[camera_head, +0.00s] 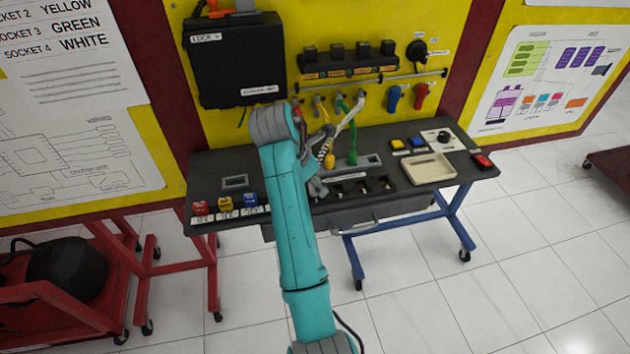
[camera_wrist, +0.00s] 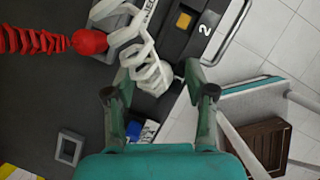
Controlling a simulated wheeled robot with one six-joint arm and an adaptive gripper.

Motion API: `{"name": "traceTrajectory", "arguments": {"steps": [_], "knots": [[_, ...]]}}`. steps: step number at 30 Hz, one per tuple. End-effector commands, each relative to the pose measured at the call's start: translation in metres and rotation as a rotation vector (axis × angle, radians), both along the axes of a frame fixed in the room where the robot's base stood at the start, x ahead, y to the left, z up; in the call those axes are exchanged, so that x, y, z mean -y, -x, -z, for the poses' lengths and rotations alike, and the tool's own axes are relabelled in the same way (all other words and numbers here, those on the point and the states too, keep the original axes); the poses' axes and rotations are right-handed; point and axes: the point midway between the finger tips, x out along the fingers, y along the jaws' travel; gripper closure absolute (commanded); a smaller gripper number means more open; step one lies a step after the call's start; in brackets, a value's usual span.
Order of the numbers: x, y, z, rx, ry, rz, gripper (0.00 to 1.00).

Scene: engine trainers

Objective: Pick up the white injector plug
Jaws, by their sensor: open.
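The white injector plug (camera_wrist: 162,82) shows in the wrist view at the end of a white coiled cord (camera_wrist: 145,62). It lies in the space between the fingers of my gripper (camera_wrist: 157,85). The fingers are spread, one on each side, and I see no clear contact. In the head view my gripper is mostly hidden behind my teal arm, low over the bench. There the white cord (camera_head: 346,120) runs down from the wall panel toward it, and the plug itself is hard to make out.
A red plug (camera_wrist: 88,42) on a red coiled cord lies close by. Yellow (camera_head: 330,161) and green (camera_head: 352,158) plugs stand on the bench (camera_head: 290,150). A beige tray (camera_head: 430,168) and small colored blocks sit around. A slot marked 2 (camera_wrist: 204,30) is near the bench edge.

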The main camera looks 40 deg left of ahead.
Motion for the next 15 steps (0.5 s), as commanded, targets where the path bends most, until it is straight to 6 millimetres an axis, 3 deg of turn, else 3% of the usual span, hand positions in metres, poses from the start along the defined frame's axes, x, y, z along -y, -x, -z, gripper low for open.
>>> {"name": "traceTrajectory", "arguments": {"steps": [4, 11, 15], "knots": [[0.0045, 0.0018, 0.0107, -0.001, 0.000, -0.003, 0.45], [0.0046, 0.0018, 0.0115, 0.000, -0.001, -0.004, 0.45], [0.0046, 0.0017, 0.0113, -0.001, 0.000, -0.003, 0.78]]}}
